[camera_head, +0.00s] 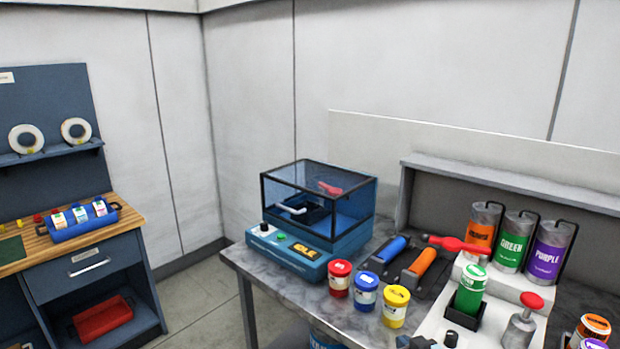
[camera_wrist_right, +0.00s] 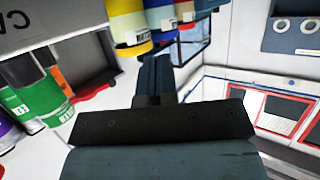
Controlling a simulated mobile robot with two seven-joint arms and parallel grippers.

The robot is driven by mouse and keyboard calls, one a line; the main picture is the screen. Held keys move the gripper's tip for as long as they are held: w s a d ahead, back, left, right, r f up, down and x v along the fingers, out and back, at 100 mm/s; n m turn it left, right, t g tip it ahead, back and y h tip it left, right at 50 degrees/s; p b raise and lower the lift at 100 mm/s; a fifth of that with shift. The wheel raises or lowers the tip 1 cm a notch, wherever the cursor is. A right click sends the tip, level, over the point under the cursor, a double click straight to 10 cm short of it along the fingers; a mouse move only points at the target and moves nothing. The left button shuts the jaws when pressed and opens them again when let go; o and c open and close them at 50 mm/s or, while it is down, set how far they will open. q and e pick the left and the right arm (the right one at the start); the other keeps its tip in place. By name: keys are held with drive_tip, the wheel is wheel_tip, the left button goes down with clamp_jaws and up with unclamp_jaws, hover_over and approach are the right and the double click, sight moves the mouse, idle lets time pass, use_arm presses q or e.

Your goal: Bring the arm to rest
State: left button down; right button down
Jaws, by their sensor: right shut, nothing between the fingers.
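My right gripper (camera_wrist_right: 155,62) shows in the right wrist view, its dark fingers together with nothing between them. Its fingertips point toward the yellow, blue and red jars at the top of that view, and I cannot tell how far off they are. In the head view only small dark parts show at the bottom edge, and I cannot be sure that they belong to my right gripper. My left gripper is in neither view.
A marble-topped bench (camera_head: 290,290) carries a blue machine with a clear cover (camera_head: 318,205), red (camera_head: 339,280), blue (camera_head: 365,293) and yellow (camera_head: 395,308) jars, and orange, green and purple canisters (camera_head: 511,245). A wood-topped cabinet with a blue tray (camera_head: 84,226) stands left. Open floor lies between.

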drive_tip(key=s+a+f+g+p, duration=0.1)
drive_tip(key=s+f, duration=0.2)
drive_tip(key=s, duration=0.7)
drive_tip(key=s+f+g+p, duration=0.1)
drive_tip(key=s+f, duration=0.3)
drive_tip(key=s, duration=0.7)
drive_tip(key=s+a+f+p, duration=0.1)
drive_tip(key=s+f, duration=0.2)
drive_tip(key=s, duration=0.7)
drive_tip(key=shift+s+a+f+g, duration=0.2)
drive_tip(key=shift+a+f+g, duration=0.1)
drive_tip(key=shift+a+g, duration=0.1)
